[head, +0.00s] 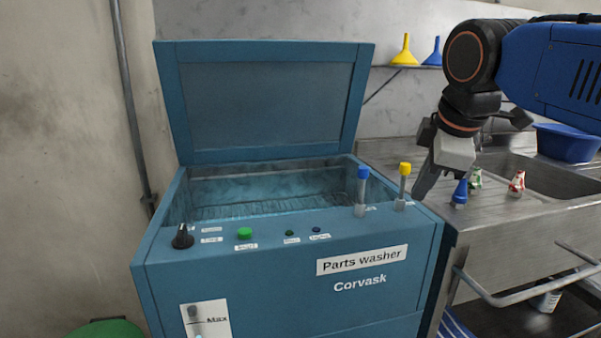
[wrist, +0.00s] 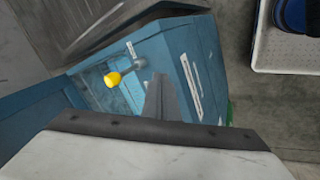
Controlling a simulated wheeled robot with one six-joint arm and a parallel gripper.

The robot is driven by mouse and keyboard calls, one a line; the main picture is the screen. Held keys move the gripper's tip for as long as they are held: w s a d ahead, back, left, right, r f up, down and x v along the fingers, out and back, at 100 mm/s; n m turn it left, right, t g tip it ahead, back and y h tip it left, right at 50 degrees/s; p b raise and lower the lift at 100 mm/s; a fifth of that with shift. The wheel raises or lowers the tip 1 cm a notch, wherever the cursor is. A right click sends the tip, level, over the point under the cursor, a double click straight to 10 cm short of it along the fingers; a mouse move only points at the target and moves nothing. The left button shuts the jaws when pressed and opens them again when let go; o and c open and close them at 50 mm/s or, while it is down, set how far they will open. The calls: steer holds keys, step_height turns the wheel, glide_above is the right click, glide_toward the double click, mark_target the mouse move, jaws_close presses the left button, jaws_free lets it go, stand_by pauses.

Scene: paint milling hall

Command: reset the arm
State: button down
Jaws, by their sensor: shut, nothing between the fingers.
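My arm comes in from the upper right of the head view, and my gripper (head: 421,190) hangs down beside the right edge of the parts washer (head: 290,275). My gripper is shut and empty. In the wrist view its shut fingers (wrist: 161,98) point toward the washer's top panel. The yellow-topped lever (head: 405,180) stands just left of my fingers, apart from them as far as I can tell. In the wrist view its yellow knob (wrist: 113,79) shows to the left of the fingers. A blue-topped lever (head: 362,186) stands further left.
The washer's lid (head: 262,105) stands open. A steel sink bench (head: 500,220) is at the right, with a small blue-topped item (head: 460,192), two small bottles and a blue basin (head: 568,143). Yellow and blue funnels stand on a shelf (head: 400,67) behind.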

steer(key=s+d+f+m, duration=0.2)
steer(key=s+f+m, duration=0.2)
steer(key=f, duration=0.4)
steer(key=s+d+f+m, duration=0.2)
steer(key=s+f+m, duration=0.3)
steer(key=f, duration=0.4)
steer(key=s+d+f+m, duration=0.2)
steer(key=s+f+m, duration=0.3)
steer(key=f, duration=0.4)
steer(key=shift+d+f+m+g, duration=0.15)
steer(key=shift+d+m+g, duration=0.15)
steer(key=shift+g, duration=0.1)
